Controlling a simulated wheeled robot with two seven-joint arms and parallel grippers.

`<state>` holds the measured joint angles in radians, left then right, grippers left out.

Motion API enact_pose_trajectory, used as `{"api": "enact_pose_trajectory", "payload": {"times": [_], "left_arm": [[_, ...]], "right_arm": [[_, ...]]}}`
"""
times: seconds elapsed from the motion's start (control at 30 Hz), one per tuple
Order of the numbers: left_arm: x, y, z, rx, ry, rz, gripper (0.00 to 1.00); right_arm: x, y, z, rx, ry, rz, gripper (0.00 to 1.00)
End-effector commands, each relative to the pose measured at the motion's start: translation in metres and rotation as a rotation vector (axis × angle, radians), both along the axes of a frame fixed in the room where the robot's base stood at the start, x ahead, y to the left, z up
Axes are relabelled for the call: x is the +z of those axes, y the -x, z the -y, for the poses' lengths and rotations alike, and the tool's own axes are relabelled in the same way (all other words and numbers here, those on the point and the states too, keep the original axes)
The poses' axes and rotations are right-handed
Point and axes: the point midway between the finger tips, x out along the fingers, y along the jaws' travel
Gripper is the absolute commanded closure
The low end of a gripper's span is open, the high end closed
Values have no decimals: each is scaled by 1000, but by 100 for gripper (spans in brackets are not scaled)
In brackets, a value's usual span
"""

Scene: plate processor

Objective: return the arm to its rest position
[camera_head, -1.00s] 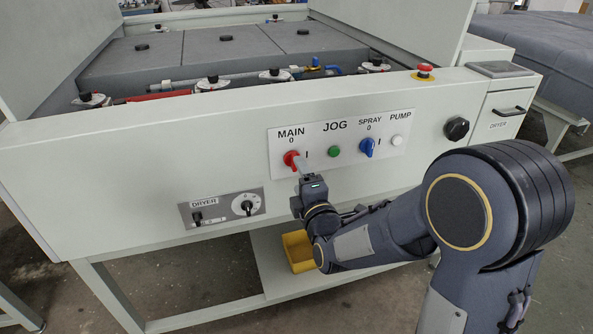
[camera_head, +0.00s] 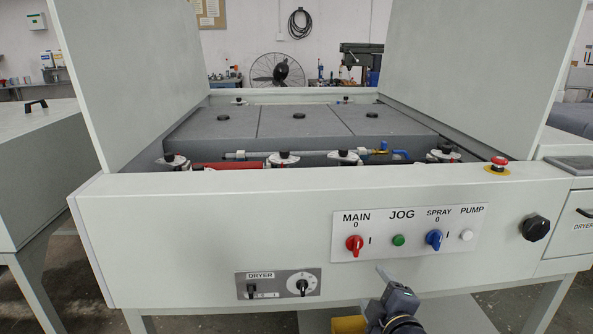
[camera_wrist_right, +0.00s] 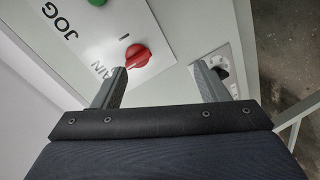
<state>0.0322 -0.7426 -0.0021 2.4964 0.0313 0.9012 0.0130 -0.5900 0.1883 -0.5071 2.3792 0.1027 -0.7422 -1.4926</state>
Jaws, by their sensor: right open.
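My right gripper (camera_head: 384,276) is at the bottom of the head view, below the control panel. It also shows in the right wrist view (camera_wrist_right: 160,76), where its two fingers are spread with nothing between them. The red MAIN knob (camera_head: 354,243) is on the panel, above and left of the gripper in the head view. In the wrist view the knob (camera_wrist_right: 137,57) lies beyond the fingertips, apart from them. Most of my right arm is out of the head view. My left gripper is not in view.
The white panel (camera_head: 460,213) also carries a green JOG button (camera_head: 398,240), a blue SPRAY knob (camera_head: 434,239) and a PUMP button (camera_head: 466,235). The dryer panel (camera_head: 277,284) is lower left. A yellow bin (camera_head: 348,325) sits below the machine front, partly cut off.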

Motion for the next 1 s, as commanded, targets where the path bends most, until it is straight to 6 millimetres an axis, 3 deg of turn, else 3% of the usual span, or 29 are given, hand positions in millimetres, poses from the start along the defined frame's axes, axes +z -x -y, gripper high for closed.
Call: {"api": "enact_pose_trajectory", "payload": {"times": [0.1,0.3,0.5,0.7,0.77,0.8,1.0], "left_arm": [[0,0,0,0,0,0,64],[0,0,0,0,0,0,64],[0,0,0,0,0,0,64],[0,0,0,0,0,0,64],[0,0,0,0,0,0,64],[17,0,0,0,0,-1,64],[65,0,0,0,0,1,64]], "right_arm": [[-4,34,14,-40,-386,-206,33],[-9,113,18,-177,-885,-558,33],[-15,181,19,-380,-1130,-787,33],[-23,239,21,-618,-1267,-926,33],[-25,256,22,-699,-1300,-955,33],[-9,257,21,-708,-1302,-967,33],[39,255,20,-700,-1298,-968,33]]}}
